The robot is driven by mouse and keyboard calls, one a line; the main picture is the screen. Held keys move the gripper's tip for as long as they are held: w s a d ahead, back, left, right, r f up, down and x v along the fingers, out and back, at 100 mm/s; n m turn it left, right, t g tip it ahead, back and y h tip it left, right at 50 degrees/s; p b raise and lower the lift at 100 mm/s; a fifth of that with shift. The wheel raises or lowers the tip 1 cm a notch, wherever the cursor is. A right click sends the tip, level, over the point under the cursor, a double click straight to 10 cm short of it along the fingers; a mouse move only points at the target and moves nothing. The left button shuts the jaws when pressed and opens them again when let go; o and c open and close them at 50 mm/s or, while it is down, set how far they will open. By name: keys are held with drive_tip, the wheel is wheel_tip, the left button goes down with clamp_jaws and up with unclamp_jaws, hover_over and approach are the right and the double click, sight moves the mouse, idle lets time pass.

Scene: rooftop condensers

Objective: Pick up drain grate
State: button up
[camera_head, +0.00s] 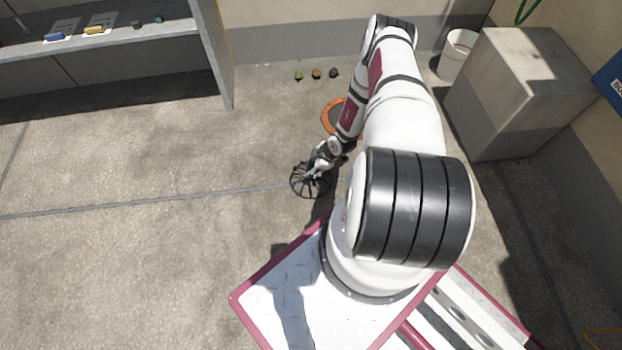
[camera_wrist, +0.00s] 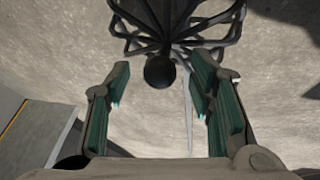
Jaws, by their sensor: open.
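The drain grate (camera_head: 308,184) is a round black spoked piece in front of my base on the concrete floor. In the wrist view the grate (camera_wrist: 145,12) shows at the top as dark bars meeting a round dark knob (camera_wrist: 160,71). My gripper (camera_head: 320,168) is over the grate in the head view. In the wrist view my gripper (camera_wrist: 162,90) is open, with its green-lined fingers on either side of the knob and apart from it. I cannot tell how far the fingertips are above the floor. Part of the grate is outside the wrist view.
An orange ring (camera_head: 327,118) lies behind my arm. Several small objects (camera_head: 316,74) sit by the back wall. A shelf (camera_head: 150,38) stands back left. A white bucket (camera_head: 457,54) and a concrete block (camera_head: 522,100) stand right. The left floor is clear.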

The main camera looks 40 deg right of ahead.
drive_tip(key=shift+b+x, duration=0.3)
drive_tip(key=shift+x, duration=0.8)
drive_tip(key=shift+r, duration=0.1)
clamp_jaws()
drive_tip(key=shift+r, duration=0.1)
